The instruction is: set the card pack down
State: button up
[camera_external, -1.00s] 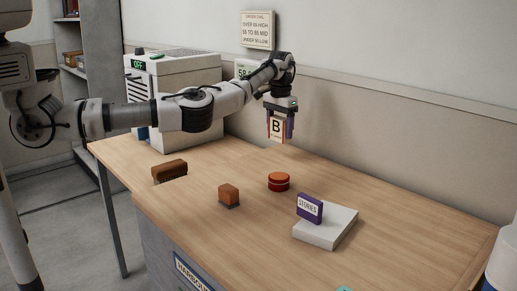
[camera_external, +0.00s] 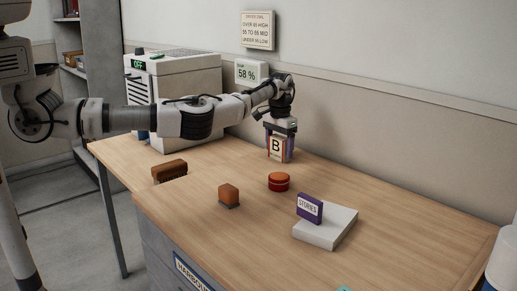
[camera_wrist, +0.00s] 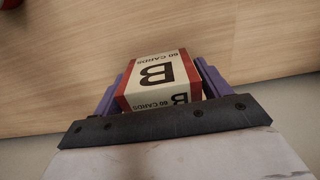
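The card pack (camera_external: 275,148) is a white box with red edges and a black B, upright near the back of the wooden table (camera_external: 232,258). My gripper (camera_external: 280,155) points down with its purple fingers on either side of the pack. In the wrist view the card pack (camera_wrist: 155,82) sits between both fingers, which lie against its sides, and "60 CARDS" can be read on it. The pack's lower edge is at or just above the tabletop; I cannot tell whether it touches.
A round red-orange tin (camera_external: 279,182) stands just in front of the pack. A purple STORIES box (camera_external: 310,208) is on a white slab (camera_external: 338,232) to the right. A white machine (camera_external: 185,80) reading OFF stands at back left.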

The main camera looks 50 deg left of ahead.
aim_at(280, 137)
jog(key=shift+o, duration=1.3)
jog(key=shift+r, duration=0.1)
notch_tip(280, 137, up, 12)
jog(key=b, duration=0.2)
jog(key=shift+r+b, duration=0.1)
jog(key=shift+b, duration=0.2)
